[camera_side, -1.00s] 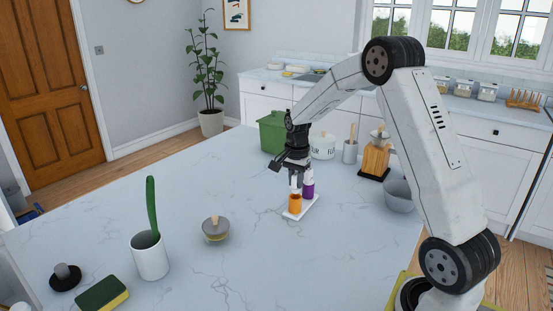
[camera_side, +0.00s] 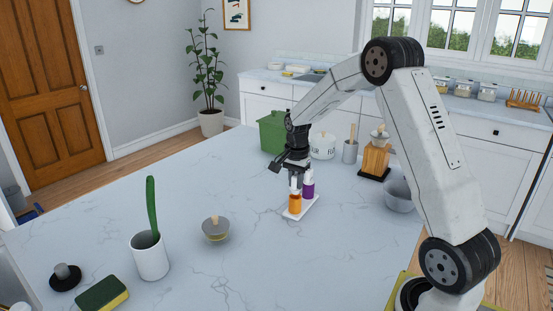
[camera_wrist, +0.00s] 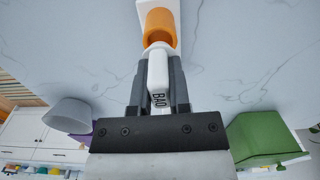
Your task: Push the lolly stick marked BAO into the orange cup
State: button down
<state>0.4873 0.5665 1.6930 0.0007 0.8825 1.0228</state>
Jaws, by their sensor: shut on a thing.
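The white lolly stick marked BAO (camera_wrist: 157,75) is between the fingers of my gripper (camera_wrist: 158,95) in the wrist view, with its lettering facing the camera. My gripper (camera_side: 296,178) is shut on it and points down over the orange cup (camera_side: 295,204). In the wrist view the stick's far rounded end overlaps the near edge of the orange cup (camera_wrist: 160,27). I cannot tell how far inside the cup it is.
A purple cup (camera_side: 308,190) stands close behind the orange one on the same tray.

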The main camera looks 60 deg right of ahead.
aim_at(296, 175)
jog(key=shift+f, duration=1.25)
dwell(0.8)
jog(key=c, duration=0.5)
grip_release()
jog(key=shift+r, duration=0.1)
jog(key=shift+r, duration=3.8)
jog(key=s+a+f+n+t, duration=0.1)
jog(key=s+a+f+n, duration=0.2)
jog(key=s+a+n, duration=0.4)
jog(key=s+a+f+n+t, duration=0.1)
jog(key=s+a+f+n, duration=0.2)
jog(key=s+a+n, duration=0.4)
jog(key=a+n, duration=0.3)
jog(key=a, duration=0.5)
jog(key=shift+a+t, duration=0.15)
jog(key=shift+t, duration=0.15)
